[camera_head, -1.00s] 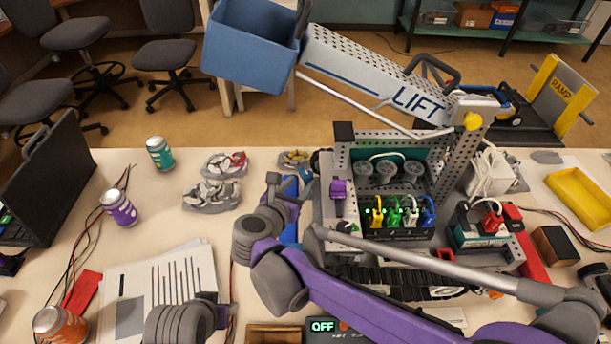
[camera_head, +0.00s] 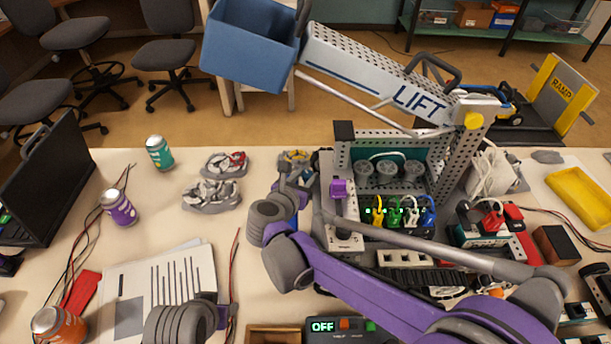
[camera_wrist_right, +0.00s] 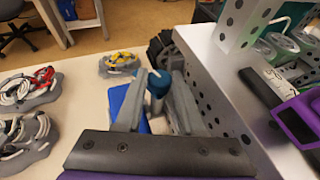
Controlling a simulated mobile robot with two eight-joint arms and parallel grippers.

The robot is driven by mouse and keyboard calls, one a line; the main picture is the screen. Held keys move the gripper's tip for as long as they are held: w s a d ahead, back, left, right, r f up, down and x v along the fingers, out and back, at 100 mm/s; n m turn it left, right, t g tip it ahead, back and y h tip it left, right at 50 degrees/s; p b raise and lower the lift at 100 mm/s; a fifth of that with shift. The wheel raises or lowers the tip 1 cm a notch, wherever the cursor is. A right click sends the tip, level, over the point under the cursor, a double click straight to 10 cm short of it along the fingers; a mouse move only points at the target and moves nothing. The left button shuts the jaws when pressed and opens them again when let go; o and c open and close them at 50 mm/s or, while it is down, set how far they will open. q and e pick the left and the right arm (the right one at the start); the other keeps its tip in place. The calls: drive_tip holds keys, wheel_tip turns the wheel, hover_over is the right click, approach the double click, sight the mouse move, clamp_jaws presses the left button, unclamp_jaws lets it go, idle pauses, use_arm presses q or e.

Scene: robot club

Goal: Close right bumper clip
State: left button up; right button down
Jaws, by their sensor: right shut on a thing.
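My right gripper (camera_head: 291,172) is at the left side of the grey perforated robot chassis (camera_head: 342,240) on the table. In the right wrist view its two grey fingers (camera_wrist_right: 158,88) are shut on a dark blue-teal cylindrical piece (camera_wrist_right: 157,80), likely part of the bumper clip. A blue bumper panel (camera_wrist_right: 120,104) lies beside and below the fingers, next to the chassis wall (camera_wrist_right: 205,85). My wrist hides most of this area in the head view, and whether the clip is latched cannot be seen. My left gripper's fingers are not visible; only a wrist part shows at the bottom left.
The chassis carries a LIFT arm (camera_head: 385,85) with a blue bin (camera_head: 250,45). Cans, papers (camera_head: 150,290) and a laptop (camera_head: 50,180) are on the left; a yellow tray (camera_head: 582,197) is on the right.

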drive_tip(key=shift+d+n+t+y, duration=0.1)
drive_tip(key=shift+n+t+y, duration=0.3)
drive_tip(key=shift+n+y, duration=0.45)
drive_tip(key=c, duration=0.8)
unclamp_jaws()
drive_tip(key=shift+s, duration=0.1)
drive_tip(key=v, duration=1)
drive_tip(key=shift+s+r+p, duration=0.25)
drive_tip(key=shift+s+p, duration=0.05)
drive_tip(key=shift+p, duration=0.1)
